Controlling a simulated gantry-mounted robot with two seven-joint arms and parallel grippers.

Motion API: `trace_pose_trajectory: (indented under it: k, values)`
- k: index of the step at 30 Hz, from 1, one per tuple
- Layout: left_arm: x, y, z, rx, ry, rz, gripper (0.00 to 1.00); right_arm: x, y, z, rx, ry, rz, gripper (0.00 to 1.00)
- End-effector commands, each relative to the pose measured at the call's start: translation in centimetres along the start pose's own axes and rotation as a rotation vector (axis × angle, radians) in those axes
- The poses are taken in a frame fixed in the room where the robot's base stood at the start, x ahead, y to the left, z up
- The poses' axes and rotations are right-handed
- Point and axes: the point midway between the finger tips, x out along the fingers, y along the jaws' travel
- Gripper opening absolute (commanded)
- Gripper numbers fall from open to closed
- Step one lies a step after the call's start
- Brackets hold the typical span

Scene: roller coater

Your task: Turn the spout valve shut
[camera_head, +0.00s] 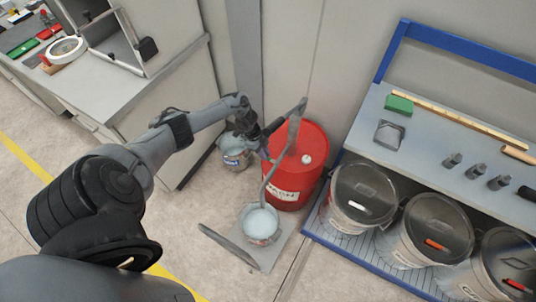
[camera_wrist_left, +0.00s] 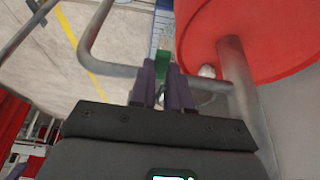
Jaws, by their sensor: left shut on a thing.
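A red drum (camera_head: 292,180) stands against the wall. A grey spout pipe (camera_head: 268,185) runs from near its top down to an open bucket of pale blue liquid (camera_head: 261,222). My left gripper (camera_head: 264,155) is at the upper part of the spout, beside the drum. In the left wrist view my purple fingers (camera_wrist_left: 165,84) are closed on a small green piece (camera_wrist_left: 162,62), which looks like the spout valve's handle. The spout pipe (camera_wrist_left: 88,40) and the red drum (camera_wrist_left: 255,35) are close around the fingers. In the head view the valve is mostly hidden by the gripper. My right gripper is not seen.
A second bucket (camera_head: 234,154) stands left of the drum. A blue-framed bench (camera_head: 420,130) on the right holds a green block and tools, with several lidded buckets (camera_head: 362,192) below. A grey worktop (camera_head: 110,85) is at the upper left.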

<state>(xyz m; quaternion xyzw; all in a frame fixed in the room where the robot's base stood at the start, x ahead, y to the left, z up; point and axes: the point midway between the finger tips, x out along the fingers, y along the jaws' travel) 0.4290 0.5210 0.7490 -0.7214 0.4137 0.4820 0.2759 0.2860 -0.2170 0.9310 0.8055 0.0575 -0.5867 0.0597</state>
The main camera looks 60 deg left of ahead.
Motion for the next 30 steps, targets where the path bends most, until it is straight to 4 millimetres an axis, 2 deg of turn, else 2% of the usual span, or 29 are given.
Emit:
trace_pose_trajectory:
  k: [8, 9, 13, 14, 23, 30]
  values:
    - [0.1, 0.0, 0.1, 0.002, -0.002, 0.0, 0.0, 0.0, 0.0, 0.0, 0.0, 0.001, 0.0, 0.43]
    - [0.1, 0.0, 0.1, 0.002, -0.002, 0.0, 0.22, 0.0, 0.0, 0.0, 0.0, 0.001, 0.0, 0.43]
    - [0.1, 0.0, 0.1, 0.001, -0.001, 0.0, 0.42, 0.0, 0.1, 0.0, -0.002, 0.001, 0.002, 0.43]
    - [0.1, 0.0, 0.1, 0.001, -0.001, 0.0, 0.44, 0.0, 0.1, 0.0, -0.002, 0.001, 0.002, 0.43]
    - [-0.1, 0.0, 0.0, 0.001, -0.001, 0.0, 0.44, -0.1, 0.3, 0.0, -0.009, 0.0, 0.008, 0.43]
    - [-2.5, 0.0, 0.0, 0.001, -0.002, -0.002, 0.44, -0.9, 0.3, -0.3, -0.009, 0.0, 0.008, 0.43]
